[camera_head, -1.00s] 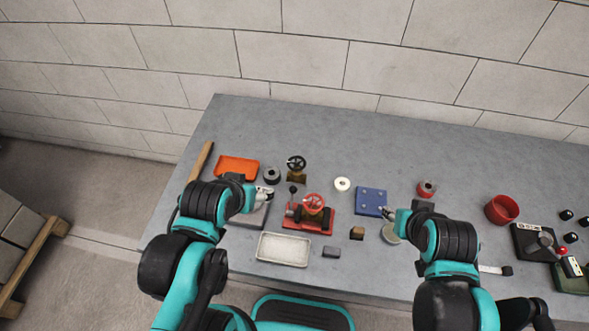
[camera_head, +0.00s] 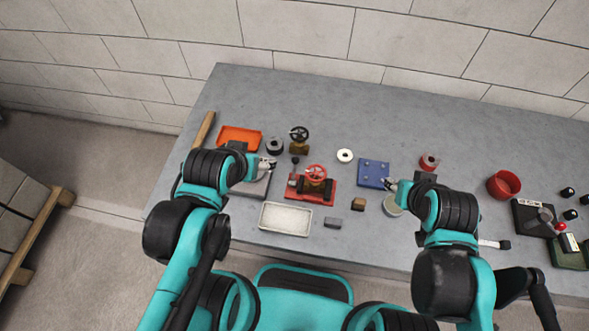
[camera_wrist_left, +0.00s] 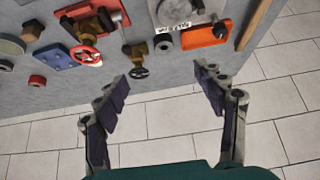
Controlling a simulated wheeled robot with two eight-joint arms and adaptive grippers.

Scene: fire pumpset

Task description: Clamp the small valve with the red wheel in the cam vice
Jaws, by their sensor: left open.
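The small valve with the red wheel (camera_head: 316,172) is at the red cam vice (camera_head: 296,190) in the middle of the bench. Its red wheel also shows in the left wrist view (camera_wrist_left: 85,55). I cannot tell whether the jaws grip it.
A black-wheeled valve (camera_head: 299,147) stands behind the vice. An orange tray (camera_head: 237,131) is at the back left and a pale tray (camera_head: 262,226) in front. Small blocks lie front right of the vice. A red bowl (camera_head: 504,184) stands farther right. The back of the bench is clear.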

